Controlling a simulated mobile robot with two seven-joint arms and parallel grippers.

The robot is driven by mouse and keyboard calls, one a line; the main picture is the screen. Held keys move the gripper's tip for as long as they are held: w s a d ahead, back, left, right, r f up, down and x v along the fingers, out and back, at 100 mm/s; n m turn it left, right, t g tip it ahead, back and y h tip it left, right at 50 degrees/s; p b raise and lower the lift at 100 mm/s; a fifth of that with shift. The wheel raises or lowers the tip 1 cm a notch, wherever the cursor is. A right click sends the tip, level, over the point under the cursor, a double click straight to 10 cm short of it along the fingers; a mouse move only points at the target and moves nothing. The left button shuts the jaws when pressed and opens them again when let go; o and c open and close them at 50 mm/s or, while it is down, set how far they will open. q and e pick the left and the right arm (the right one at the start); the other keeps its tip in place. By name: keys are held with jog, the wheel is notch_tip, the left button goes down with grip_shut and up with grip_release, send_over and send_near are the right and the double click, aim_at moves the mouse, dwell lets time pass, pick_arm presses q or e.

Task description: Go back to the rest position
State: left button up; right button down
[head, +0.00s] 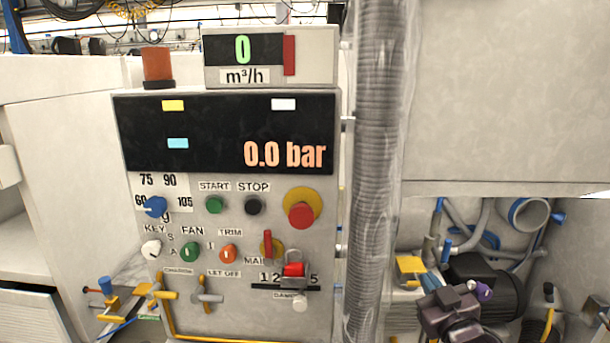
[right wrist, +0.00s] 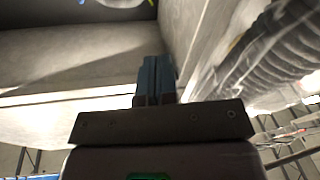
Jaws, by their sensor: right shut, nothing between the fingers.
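My right gripper (head: 432,282) is low at the right of the head view, in front of the recess with pipes. In the right wrist view its two blue-grey fingers (right wrist: 155,80) lie side by side against each other, shut with nothing between them. A pale wall and the ribbed hose are beyond the fingers there. My left gripper is not in the head view.
The control panel (head: 225,240) shows 0.0 bar (head: 285,154). A ribbed grey hose (head: 378,150) hangs between the panel and the recess. Pipes and a dark motor (head: 498,290) fill the recess. Yellow-handled valves (head: 110,303) are at lower left.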

jog(key=s+d+f+m+g+h, duration=0.1)
jog(key=s+f+m+g, duration=0.1)
jog(key=s+f, duration=1)
jog(key=s+d+f+m+g+h, duration=0.1)
jog(key=s+f+g, duration=0.4)
jog(key=s+f, duration=0.8)
notch_tip(320, 180, down, 3)
jog(key=shift+s+d+f+m+h, duration=0.15)
jog(key=shift+s+d+m+h, duration=0.2)
jog(key=shift+d, duration=0.4)
